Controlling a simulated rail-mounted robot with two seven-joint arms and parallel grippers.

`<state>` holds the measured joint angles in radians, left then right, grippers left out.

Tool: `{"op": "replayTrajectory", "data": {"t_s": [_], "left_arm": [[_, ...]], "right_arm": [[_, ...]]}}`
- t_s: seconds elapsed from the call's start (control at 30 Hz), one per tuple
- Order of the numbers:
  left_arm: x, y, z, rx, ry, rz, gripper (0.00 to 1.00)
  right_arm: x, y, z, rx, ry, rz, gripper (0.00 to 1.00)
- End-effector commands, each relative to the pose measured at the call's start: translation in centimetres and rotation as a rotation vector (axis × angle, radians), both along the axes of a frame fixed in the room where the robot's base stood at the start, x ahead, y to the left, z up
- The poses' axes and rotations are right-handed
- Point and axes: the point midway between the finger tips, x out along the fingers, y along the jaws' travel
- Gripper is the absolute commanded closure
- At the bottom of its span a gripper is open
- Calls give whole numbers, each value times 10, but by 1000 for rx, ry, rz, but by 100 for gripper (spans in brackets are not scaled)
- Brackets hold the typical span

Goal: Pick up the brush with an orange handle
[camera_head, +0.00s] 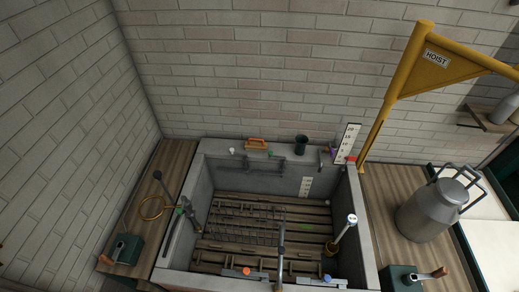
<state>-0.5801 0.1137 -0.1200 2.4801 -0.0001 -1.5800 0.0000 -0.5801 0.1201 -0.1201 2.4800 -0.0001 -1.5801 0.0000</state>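An orange-topped object (257,143) that looks like a brush lies on the back rim of the grey stone trough (370,235). It is small in view and its bristles cannot be made out. Another small orange spot (247,271) shows at the trough's front edge; I cannot tell what it belongs to. Neither of my grippers can be made out in the head view.
A dark cup (301,145) stands on the back rim. The trough holds wooden slats and a wire rack (240,225). A yellow hoist post (376,130) and a metal churn (430,210) stand at right. A green box (122,249) sits at left.

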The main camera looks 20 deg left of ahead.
Motion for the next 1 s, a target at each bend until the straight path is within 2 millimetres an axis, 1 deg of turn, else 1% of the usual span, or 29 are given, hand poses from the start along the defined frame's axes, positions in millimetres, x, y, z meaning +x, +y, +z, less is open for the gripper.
{"op": "replayTrajectory", "data": {"t_s": [0.47, 0.67, 1.0], "left_arm": [[0, 3, 0, 12, 0, -8, 57], [0, 3, 0, 11, 0, -7, 76], [0, 0, 0, -1, 0, 1, 76]], "right_arm": [[0, 0, 0, 0, 0, 0, 0], [0, 0, 0, 0, 0, 0, 0], [0, 0, 0, 0, 0, 0, 0]]}}
